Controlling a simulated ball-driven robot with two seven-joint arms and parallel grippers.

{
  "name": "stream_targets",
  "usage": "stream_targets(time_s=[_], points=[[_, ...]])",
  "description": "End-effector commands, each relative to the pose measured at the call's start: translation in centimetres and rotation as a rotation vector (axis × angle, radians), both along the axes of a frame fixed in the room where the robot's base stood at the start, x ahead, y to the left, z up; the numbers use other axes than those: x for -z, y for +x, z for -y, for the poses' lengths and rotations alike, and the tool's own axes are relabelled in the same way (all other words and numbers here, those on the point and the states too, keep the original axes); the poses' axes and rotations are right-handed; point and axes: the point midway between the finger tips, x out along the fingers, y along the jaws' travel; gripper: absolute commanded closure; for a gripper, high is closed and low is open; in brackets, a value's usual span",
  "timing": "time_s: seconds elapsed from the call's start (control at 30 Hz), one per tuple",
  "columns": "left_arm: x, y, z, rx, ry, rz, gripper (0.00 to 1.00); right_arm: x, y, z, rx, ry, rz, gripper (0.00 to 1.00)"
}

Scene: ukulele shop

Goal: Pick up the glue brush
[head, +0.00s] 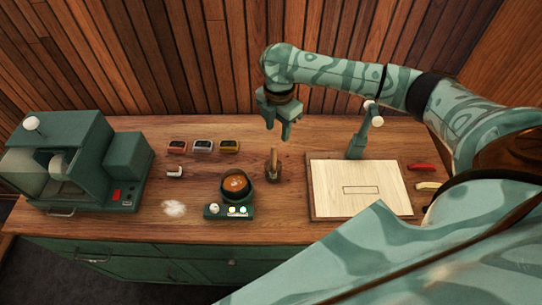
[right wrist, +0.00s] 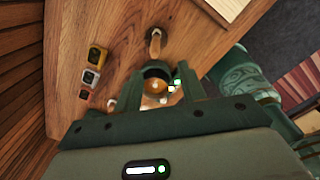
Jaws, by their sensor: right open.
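The glue brush (head: 273,160) stands upright with its wooden handle up, in a small dark holder on the bench, right of the glue pot (head: 236,196). The brush (right wrist: 155,42) also shows in the right wrist view, beyond my fingertips. My right gripper (head: 278,131) is open and empty, pointing down above and behind the brush, apart from it. In the right wrist view my right gripper's fingers (right wrist: 158,70) are spread, with the glue pot (right wrist: 157,73) seen between them. My left gripper is not in view.
A green machine (head: 75,160) stands at the left. Several small coloured blocks (head: 203,146) lie at the back. A pale board (head: 360,202) with a green clamp-like stand (head: 358,140) is at the right. White powder (head: 174,208) lies at the front left.

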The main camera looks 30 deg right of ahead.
Motion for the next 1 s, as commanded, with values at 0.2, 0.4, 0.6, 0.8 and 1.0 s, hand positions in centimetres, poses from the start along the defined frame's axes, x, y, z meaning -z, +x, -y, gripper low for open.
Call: stream_targets(time_s=[0.2,0.4,0.6,0.8,1.0], points=[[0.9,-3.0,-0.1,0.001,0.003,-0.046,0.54,4.2,1.4,-0.1,0.001,0.002,-0.011,0.59],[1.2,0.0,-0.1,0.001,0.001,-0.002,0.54,6.2,1.6,-0.3,0.002,0.001,-0.015,0.59],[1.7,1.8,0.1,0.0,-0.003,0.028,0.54,9.3,1.7,-0.4,0.001,0.0,-0.012,0.59],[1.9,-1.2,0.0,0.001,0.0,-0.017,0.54,9.8,1.7,-0.4,0.0,0.0,-0.009,0.59],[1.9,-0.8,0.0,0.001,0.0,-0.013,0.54,9.8,1.7,-0.4,0.0,0.0,-0.009,0.87]])
